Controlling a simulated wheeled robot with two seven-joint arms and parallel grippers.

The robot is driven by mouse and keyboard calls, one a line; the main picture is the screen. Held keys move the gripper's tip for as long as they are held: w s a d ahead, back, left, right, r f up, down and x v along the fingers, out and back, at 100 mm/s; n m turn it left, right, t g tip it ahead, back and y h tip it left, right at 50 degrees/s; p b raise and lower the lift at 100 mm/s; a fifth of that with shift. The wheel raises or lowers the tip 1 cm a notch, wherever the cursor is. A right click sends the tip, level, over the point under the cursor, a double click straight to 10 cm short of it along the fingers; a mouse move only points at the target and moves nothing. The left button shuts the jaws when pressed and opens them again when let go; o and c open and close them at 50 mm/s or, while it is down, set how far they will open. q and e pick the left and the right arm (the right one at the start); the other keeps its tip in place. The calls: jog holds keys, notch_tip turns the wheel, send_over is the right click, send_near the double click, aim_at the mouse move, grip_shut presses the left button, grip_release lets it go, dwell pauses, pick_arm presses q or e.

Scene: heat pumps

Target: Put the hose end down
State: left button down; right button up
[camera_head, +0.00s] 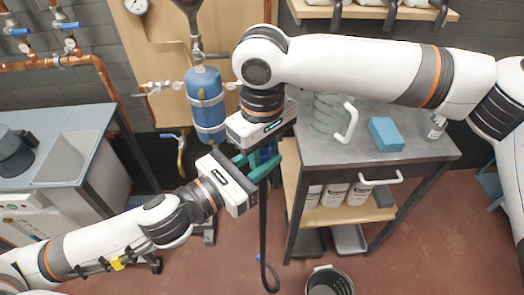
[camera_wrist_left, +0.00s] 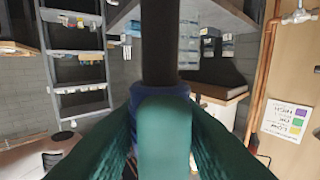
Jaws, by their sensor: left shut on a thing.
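A black hose (camera_head: 263,215) hangs down from my grippers towards the floor, and its lower part curls near a dark bucket. My left gripper (camera_head: 262,168), with teal fingers, is shut on the hose end just below my right gripper. In the left wrist view the teal fingers (camera_wrist_left: 165,135) close around the hose end at a blue collar (camera_wrist_left: 188,91), and the dark hose (camera_wrist_left: 160,42) runs to the top edge. My right gripper (camera_head: 272,145) is directly above the left one, close to the hose. Its fingers are mostly hidden, so its grip is unclear.
A grey-topped table (camera_head: 340,152) at right holds a clear jug (camera_head: 326,115), a blue block (camera_head: 385,134) and a small bottle (camera_head: 436,127). A blue tank (camera_head: 205,105) stands behind the grippers. The dark bucket (camera_head: 329,283) is on the floor. Another bench (camera_head: 60,150) is at left.

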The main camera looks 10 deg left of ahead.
jog(key=shift+s, duration=0.1)
jog(key=shift+c, duration=1.4)
pick_arm(q)
jog(key=c, duration=1)
grip_release()
pick_arm(e)
jog(key=shift+c, duration=0.5)
